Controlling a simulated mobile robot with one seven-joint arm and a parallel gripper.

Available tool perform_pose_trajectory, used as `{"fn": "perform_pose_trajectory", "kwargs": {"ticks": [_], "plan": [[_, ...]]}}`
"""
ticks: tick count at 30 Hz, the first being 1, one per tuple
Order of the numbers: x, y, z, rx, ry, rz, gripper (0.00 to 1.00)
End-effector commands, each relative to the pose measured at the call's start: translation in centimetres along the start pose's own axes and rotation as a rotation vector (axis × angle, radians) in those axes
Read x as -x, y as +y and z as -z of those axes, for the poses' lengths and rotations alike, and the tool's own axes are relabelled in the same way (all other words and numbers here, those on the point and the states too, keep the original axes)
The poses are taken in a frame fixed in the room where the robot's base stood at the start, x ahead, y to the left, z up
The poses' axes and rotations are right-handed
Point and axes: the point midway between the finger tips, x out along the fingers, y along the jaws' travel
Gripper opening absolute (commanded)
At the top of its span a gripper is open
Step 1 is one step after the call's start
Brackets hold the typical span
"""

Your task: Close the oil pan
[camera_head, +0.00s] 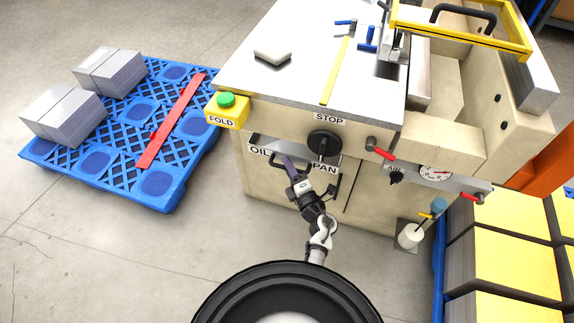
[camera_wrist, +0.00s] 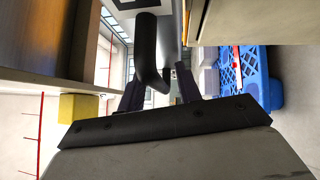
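The oil pan (camera_head: 262,152) is a drawer low in the front of the beige press, labelled OIL PAN. A strip shows above its front edge, so it appears partly pulled out. Its black bar handle (camera_head: 333,182) is partly hidden by my gripper (camera_head: 291,168). In the wrist view the black handle (camera_wrist: 148,48) reaches down between the fingers of my gripper (camera_wrist: 160,92). The fingers stand apart, with a visible gap beside the handle on the right. I cannot tell whether the left finger touches it.
A black STOP knob (camera_head: 324,143) and a green FOLD button (camera_head: 227,99) sit above the pan. A blue pallet (camera_head: 183,193) with metal stacks lies at left. A white container (camera_head: 410,236) stands at right, near yellow-topped stacks (camera_head: 500,262). The floor left of my arm is clear.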

Motion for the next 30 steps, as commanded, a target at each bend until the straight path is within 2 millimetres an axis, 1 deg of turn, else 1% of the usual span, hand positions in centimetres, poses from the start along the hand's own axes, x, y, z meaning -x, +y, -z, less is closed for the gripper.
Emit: {"fn": "perform_pose_trajectory", "kwargs": {"ticks": [4, 9, 12, 20, 22, 26, 30], "plan": [[0.0, 0.0, 0.0, 0.000, 0.000, 0.000, 0.33], [0.0, 0.0, 0.0, 0.000, 0.000, 0.000, 0.11], [0.0, 0.0, 0.0, 0.000, 0.000, 0.000, 0.00], [-0.1, 0.0, 0.0, 0.000, 0.000, 0.000, 0.00], [-0.3, -0.1, -0.3, 0.001, 0.000, -0.001, 0.00], [-1.7, -0.5, -1.6, 0.002, 0.000, -0.003, 0.00], [-3.8, -1.2, -3.8, 0.002, -0.001, -0.003, 0.00]]}}
